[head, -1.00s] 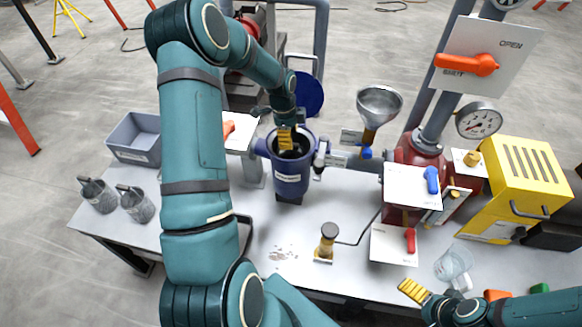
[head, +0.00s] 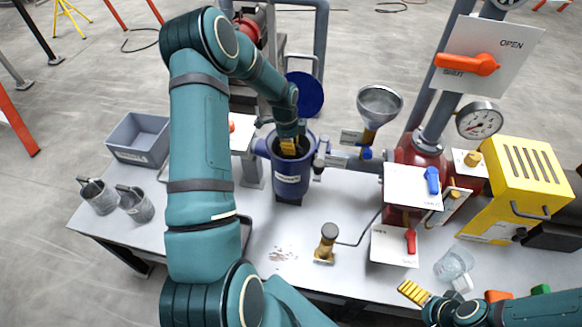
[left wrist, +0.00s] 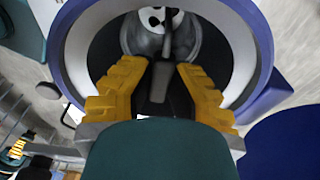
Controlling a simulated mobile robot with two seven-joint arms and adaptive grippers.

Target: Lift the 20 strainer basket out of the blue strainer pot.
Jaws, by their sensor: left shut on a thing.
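The blue strainer pot (head: 288,185) stands on the bench with its lid swung open behind it. My left gripper (head: 290,146) reaches down into the pot's mouth. In the left wrist view, its yellow fingers (left wrist: 162,72) close on the grey upright handle of the strainer basket (left wrist: 182,45), which sits inside the pot. The basket's lower part is hidden, and its number cannot be read. My right gripper (head: 412,293) is at the lower right over the bench edge, away from the pot; its finger gap is not clear.
Two grey mesh baskets (head: 98,195) (head: 135,204) and a grey bin (head: 138,138) stand at the left. The blue lid (head: 304,95) is behind the pot. A funnel (head: 380,104) and pipework stand at the right.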

